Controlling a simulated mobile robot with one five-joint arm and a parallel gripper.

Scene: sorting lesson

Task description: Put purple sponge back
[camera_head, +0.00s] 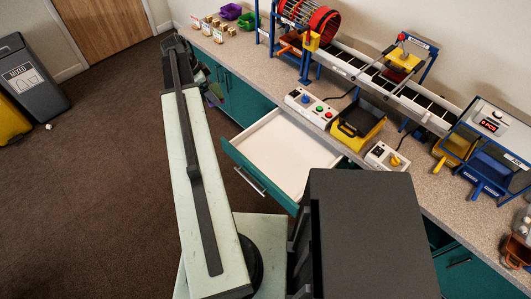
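My arm stretches from the bottom of the picture toward the far end of the counter. My gripper (207,82) is at its far end, mostly hidden behind the arm, in front of the teal cabinet doors. A small purplish patch (215,93) shows beside it. I cannot tell whether this is the purple sponge or whether my gripper holds it. A purple object (231,11), perhaps a small bin, stands at the back of the counter beside a green one (247,20).
A teal drawer (283,145) is pulled open and its visible inside is empty. The counter (245,50) carries small wooden blocks (213,27), a button box (311,107), a yellow-black device (357,122) and a conveyor (385,77). Bins (30,78) stand left; carpet between is mostly clear.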

